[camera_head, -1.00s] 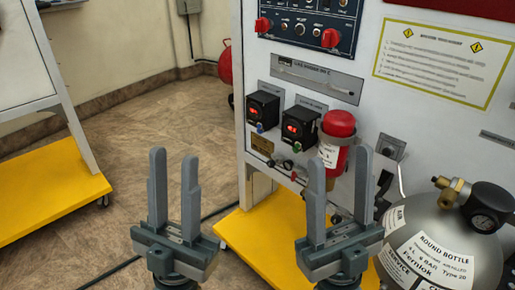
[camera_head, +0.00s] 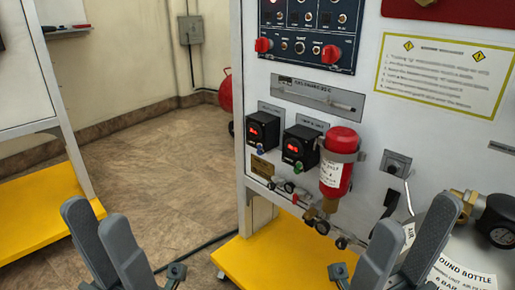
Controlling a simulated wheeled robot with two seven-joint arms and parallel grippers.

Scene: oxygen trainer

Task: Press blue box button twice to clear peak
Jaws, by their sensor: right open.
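Two black boxes with lit red displays are mounted side by side on the white panel (camera_head: 371,132). The left black box (camera_head: 264,130) has a small blue button (camera_head: 260,150) at its lower front. The right black box (camera_head: 301,147) has a small green button (camera_head: 298,165). The display digits are too small to read. My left gripper (camera_head: 93,213) is open and empty at the lower left, well apart from the boxes. My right gripper (camera_head: 416,212) is open and empty at the lower right, its fingers overlapping the round bottle in the picture.
A red cylinder (camera_head: 337,172) projects from the panel right of the boxes, with valves and gauges (camera_head: 318,214) below. A grey round bottle (camera_head: 480,258) stands at the lower right. The panel's yellow base (camera_head: 265,252) sits below. Floor (camera_head: 165,165) is clear to the left.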

